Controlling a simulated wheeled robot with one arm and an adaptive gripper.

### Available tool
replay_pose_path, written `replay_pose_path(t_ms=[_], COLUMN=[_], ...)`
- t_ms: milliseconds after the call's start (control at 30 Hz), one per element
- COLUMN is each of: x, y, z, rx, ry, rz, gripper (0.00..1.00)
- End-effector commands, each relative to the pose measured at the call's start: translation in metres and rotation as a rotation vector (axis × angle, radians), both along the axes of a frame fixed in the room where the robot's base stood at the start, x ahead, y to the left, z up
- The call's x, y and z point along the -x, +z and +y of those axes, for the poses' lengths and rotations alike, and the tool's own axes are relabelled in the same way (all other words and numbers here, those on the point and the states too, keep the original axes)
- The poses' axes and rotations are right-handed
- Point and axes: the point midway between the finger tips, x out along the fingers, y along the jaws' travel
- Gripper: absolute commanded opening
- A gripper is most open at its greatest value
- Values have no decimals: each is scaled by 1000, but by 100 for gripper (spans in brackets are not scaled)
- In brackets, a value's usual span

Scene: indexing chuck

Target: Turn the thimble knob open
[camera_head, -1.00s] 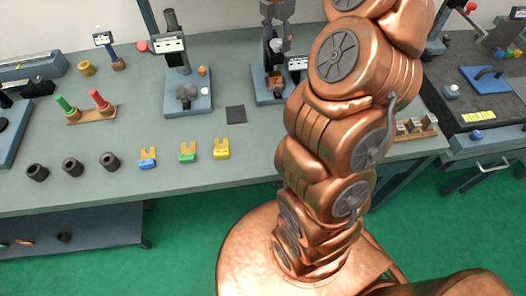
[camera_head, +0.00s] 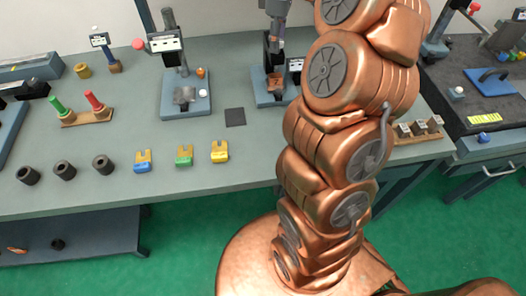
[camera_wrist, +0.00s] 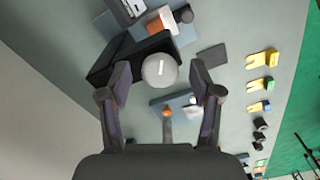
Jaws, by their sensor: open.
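The thimble knob (camera_wrist: 160,70) is a round grey knob with a white line across its top, on a dark fixture (camera_wrist: 130,60) with a blue base. In the wrist view it lies between the two fingertips of my gripper (camera_wrist: 160,74), with a visible space on each side. My gripper is open and holds nothing. In the head view my gripper (camera_head: 276,32) is above the blue-based fixture (camera_head: 268,98) at the back of the bench, and the knob cannot be made out there.
Left of the fixture stands a second blue-based stand (camera_head: 185,95) with a display. A dark square pad (camera_head: 235,116) lies between them. Bare bench (camera_head: 225,180) shows along the front.

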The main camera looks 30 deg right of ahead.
Motion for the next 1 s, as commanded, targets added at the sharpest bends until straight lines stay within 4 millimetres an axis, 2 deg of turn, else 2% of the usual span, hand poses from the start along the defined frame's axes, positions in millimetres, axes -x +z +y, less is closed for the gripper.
replay_pose_path(t_ms=[1000], x=[0], y=[1], z=[0], rx=[0], ry=[-894], rz=[1], gripper=[64])
